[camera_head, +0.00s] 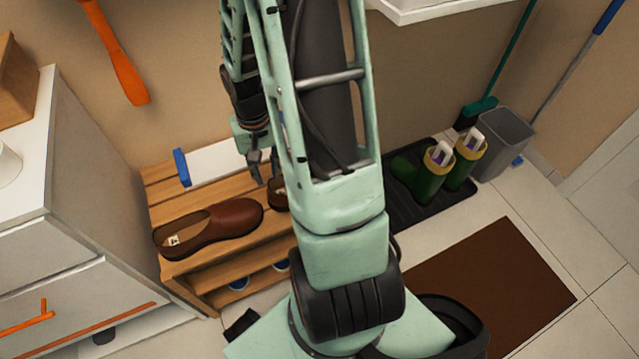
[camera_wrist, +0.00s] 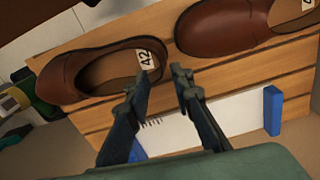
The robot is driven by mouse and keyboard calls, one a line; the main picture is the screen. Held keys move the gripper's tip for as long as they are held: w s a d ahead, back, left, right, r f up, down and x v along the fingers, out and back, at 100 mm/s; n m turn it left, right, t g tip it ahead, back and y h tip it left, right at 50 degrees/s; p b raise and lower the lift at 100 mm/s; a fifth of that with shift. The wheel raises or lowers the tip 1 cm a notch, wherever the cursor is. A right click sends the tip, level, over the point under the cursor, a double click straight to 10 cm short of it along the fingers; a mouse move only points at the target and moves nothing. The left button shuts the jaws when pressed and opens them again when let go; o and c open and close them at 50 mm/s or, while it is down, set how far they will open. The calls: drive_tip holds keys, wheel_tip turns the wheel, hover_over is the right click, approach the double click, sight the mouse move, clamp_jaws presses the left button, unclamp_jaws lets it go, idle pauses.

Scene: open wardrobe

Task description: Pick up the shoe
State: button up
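A brown leather slip-on shoe (camera_head: 222,220) lies on the top of a slatted wooden rack (camera_head: 172,192). A second brown shoe (camera_head: 279,198) sits to its right in the head view, mostly hidden behind my arm. In the wrist view, one shoe with a "42" label (camera_wrist: 68,82) is at upper left and the other shoe (camera_wrist: 215,30) is at upper right. My gripper (camera_wrist: 161,76) is open and empty. Its fingertips are near the heel of the labelled shoe, with no clear contact. In the head view, my gripper (camera_head: 262,170) is above the rack's rear part.
A white item with blue ends (camera_head: 215,162) lies along the rack's back. Blue-and-white objects (camera_head: 238,284) are on the lower shelf. A white cabinet (camera_head: 85,190) stands at left. Green boots (camera_head: 425,175) on a black mat, a grey bin (camera_head: 502,145) and a brown doormat (camera_head: 490,285) are at right.

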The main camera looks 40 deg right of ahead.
sight(269, 187)
drive_tip(key=f+b, duration=0.3)
drive_tip(key=f, duration=0.5)
drive_tip(key=shift+a+f, duration=0.15)
drive_tip(key=shift+a, duration=0.05)
drive_tip(key=shift+c, duration=0.4)
clamp_jaws()
